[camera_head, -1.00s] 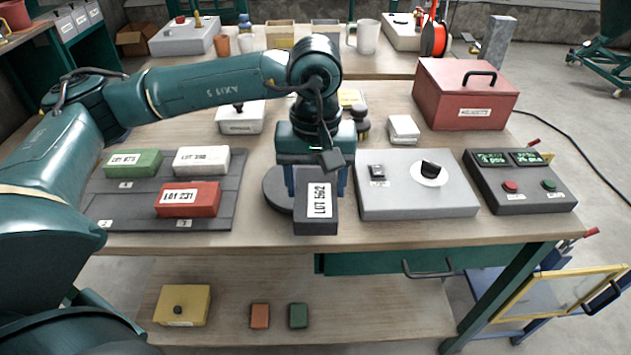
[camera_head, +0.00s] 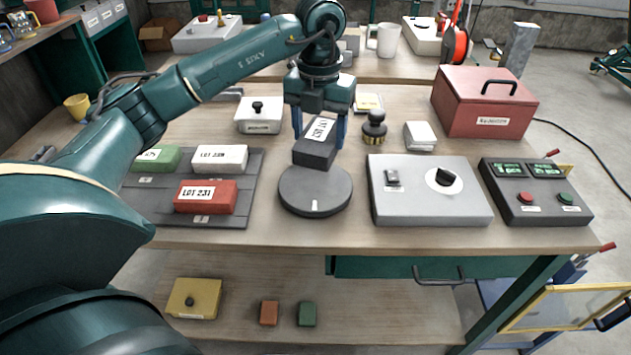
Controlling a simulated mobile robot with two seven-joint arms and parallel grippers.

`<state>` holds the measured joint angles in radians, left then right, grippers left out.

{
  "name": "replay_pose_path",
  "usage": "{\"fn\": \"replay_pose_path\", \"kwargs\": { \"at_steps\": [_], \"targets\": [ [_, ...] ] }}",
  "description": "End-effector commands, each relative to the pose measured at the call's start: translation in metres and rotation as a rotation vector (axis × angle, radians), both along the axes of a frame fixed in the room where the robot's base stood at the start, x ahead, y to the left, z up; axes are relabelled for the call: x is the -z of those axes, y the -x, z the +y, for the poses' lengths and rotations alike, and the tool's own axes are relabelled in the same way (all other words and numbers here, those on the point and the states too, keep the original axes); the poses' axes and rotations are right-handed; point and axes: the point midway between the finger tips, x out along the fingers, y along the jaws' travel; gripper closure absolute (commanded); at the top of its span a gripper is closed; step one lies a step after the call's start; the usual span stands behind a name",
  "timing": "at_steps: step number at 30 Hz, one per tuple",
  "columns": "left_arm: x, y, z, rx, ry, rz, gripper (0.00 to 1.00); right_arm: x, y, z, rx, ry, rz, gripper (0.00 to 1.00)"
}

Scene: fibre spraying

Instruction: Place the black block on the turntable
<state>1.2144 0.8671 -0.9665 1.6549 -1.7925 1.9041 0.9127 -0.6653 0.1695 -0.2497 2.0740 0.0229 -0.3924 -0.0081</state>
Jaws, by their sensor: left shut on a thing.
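The black block (camera_head: 313,154) carries a white label reading LOT and a number. My left gripper (camera_head: 320,135) is shut on it, with blue fingers on its two sides. The block is tilted in the picture and overlaps the far edge of the round dark grey turntable (camera_head: 315,193). Whether it touches the turntable I cannot tell. The turntable's top is otherwise bare, with a small white mark near its front. My right gripper is not in view.
A grey tray (camera_head: 245,208) at the left holds green, white and red blocks. A grey box with a black knob (camera_head: 425,205) stands right of the turntable. A dark stamp-like object (camera_head: 374,128) and white stack (camera_head: 420,135) stand behind. A red case (camera_head: 485,105) is at the back right.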

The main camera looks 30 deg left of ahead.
Motion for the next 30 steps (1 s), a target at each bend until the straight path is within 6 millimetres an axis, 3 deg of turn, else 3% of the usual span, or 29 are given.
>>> {"fn": "replay_pose_path", "kwargs": {
  "at_steps": [3, 9, 16, 30],
  "targets": [
    [-0.003, -0.003, 0.006, -0.185, 0.006, 0.002, 0.79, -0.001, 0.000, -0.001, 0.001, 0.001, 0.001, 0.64],
    [0.007, -0.004, 0.011, -0.315, 0.006, 0.010, 0.79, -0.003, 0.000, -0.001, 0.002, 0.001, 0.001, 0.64],
    [0.046, -0.003, 0.011, -0.320, 0.006, 0.010, 0.79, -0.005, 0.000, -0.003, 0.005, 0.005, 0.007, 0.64],
    [0.094, -0.004, 0.010, -0.316, 0.007, 0.008, 0.79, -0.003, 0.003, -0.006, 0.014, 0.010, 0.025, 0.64]
  ]
}}
